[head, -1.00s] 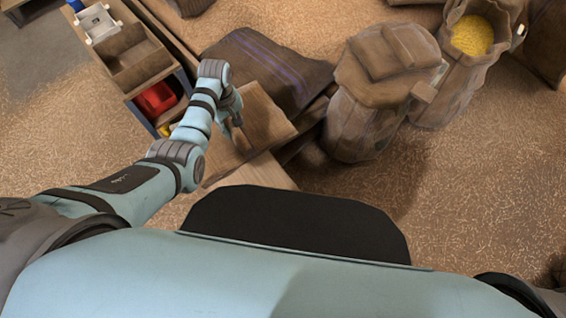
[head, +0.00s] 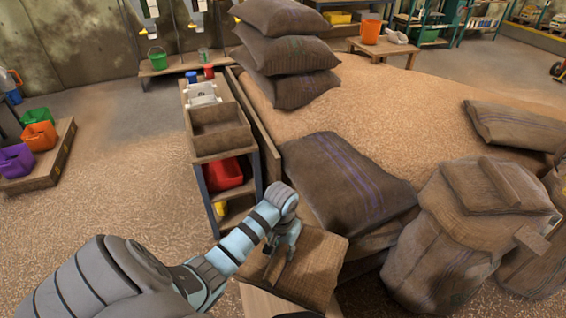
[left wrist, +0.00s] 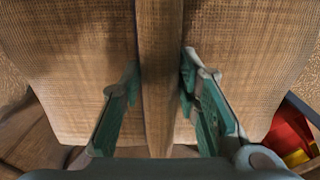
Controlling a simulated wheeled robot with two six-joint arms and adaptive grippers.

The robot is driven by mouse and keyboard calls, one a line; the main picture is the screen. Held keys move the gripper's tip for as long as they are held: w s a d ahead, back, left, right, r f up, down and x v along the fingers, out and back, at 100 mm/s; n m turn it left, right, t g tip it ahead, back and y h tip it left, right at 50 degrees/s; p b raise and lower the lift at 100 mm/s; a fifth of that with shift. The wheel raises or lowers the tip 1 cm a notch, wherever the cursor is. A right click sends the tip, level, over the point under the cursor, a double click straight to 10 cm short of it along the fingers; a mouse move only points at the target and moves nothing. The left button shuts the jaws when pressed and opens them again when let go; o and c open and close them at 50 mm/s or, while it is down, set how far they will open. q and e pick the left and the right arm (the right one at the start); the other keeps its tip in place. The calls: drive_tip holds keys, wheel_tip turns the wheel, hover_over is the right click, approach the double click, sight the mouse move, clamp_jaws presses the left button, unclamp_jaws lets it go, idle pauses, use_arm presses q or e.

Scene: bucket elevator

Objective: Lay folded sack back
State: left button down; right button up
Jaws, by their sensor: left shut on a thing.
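The folded sack (head: 318,262) is a flat brown woven piece in front of the striped full sack. My left gripper (head: 279,262) reaches down onto it from the left and is shut on it. In the left wrist view, a raised ridge of the folded sack (left wrist: 158,85) stands between the two green fingers, and its flat cloth spreads to both sides. A pale wooden surface (head: 258,304) shows under its near edge. Whether the sack rests on that surface or is slightly raised is hard to tell. My right gripper is not in view.
A full sack with purple stripes (head: 345,180) lies just behind. A wooden rack (head: 222,135) with a red bin (head: 223,175) stands close on the left. Upright full sacks (head: 450,245) stand at right. Stacked sacks (head: 285,52) lie farther back. Open floor is at left.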

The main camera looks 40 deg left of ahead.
use_arm(q)
wheel_tip(320, 180, down, 17)
drive_tip(key=b, duration=0.7)
drive_tip(key=shift+w+r+b, duration=0.1)
drive_tip(key=shift+r+b, duration=0.05)
drive_tip(key=shift+b, duration=0.2)
drive_tip(key=shift+r, duration=0.15)
drive_tip(key=c, duration=1.2)
unclamp_jaws()
